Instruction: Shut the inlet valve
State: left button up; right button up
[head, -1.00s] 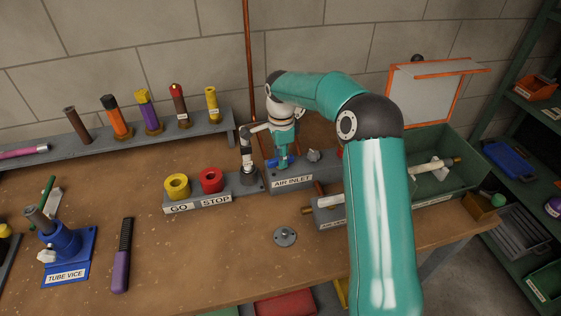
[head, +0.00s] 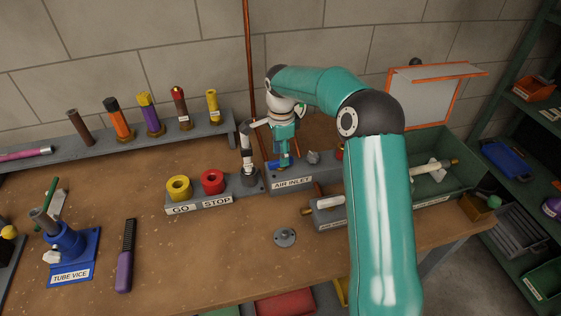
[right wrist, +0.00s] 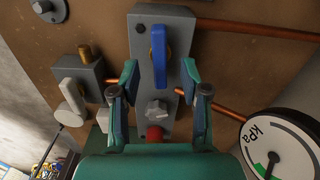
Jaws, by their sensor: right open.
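The inlet valve's blue lever (right wrist: 159,58) lies lengthwise along a grey block (right wrist: 144,85) in the right wrist view, roughly square to the copper pipe at the block's top. In the head view the blue lever (head: 274,165) shows partly, behind the AIR INLET label (head: 291,183). My right gripper (right wrist: 160,78) is open, with one finger on each side of the lever's lower part; contact is not visible. In the head view the right gripper (head: 286,153) points down over the block. My left gripper is not in view.
A grey star knob (right wrist: 157,110) and red part (right wrist: 155,134) sit below the lever. A kPa gauge (right wrist: 279,145) is at right.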

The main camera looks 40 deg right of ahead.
jog(key=shift+n, duration=0.9)
jog(key=shift+f, duration=0.1)
jog(key=shift+f+b, duration=0.8)
jog(key=shift+f, duration=0.5)
